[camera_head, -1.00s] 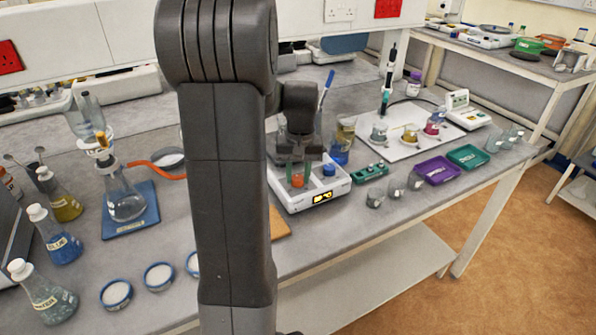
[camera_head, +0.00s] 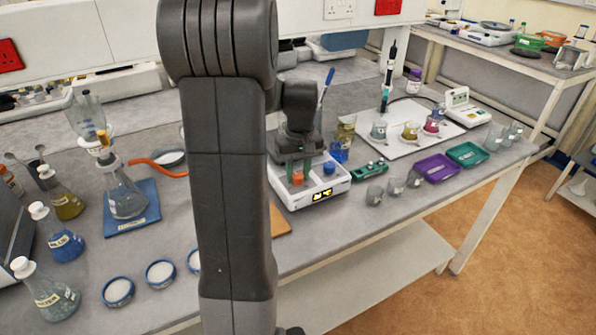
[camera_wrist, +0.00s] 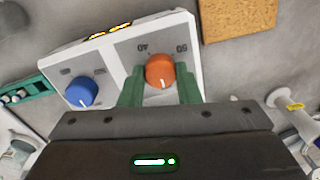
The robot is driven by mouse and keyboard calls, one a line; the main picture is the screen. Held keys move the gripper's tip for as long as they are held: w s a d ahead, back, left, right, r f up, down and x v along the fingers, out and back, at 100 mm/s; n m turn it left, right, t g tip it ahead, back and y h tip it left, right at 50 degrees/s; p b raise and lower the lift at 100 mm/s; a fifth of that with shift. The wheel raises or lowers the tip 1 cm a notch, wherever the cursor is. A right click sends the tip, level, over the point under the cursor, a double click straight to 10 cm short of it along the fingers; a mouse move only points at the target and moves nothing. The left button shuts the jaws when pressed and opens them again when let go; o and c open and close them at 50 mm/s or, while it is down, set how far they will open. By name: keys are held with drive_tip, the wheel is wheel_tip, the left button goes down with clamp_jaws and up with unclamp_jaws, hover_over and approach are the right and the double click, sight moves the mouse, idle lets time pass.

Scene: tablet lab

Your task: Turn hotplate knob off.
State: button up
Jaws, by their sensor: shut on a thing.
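The hotplate (camera_head: 315,190) is a white box on the bench with a lit yellow display on its front. It has an orange knob (camera_head: 298,178) on the left and a blue knob (camera_head: 329,168) on the right. My gripper (camera_head: 298,170) is over the orange knob. In the wrist view, its two green fingers (camera_wrist: 160,88) are shut on the sides of the orange knob (camera_wrist: 161,71), beside printed 40 and 50 marks. Its white pointer line faces the gripper body. The blue knob (camera_wrist: 82,91) stands free to the left.
A green tube rack (camera_head: 369,169) stands just right of the hotplate, with small beakers beyond it. A brown board (camera_head: 280,222) lies at the left. My arm hides part of the bench.

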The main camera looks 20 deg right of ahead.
sight(300, 175)
drive_tip(key=o, duration=1)
drive_tip(key=r, duration=1.4)
drive_tip(key=shift+d, duration=0.3)
drive_tip(key=shift+f, duration=0.15)
drive_tip(key=f, duration=1.3)
drive_tip(key=shift+a+f, duration=0.3)
drive_tip(key=shift+f, duration=0.05)
drive_tip(key=shift+r, duration=0.1)
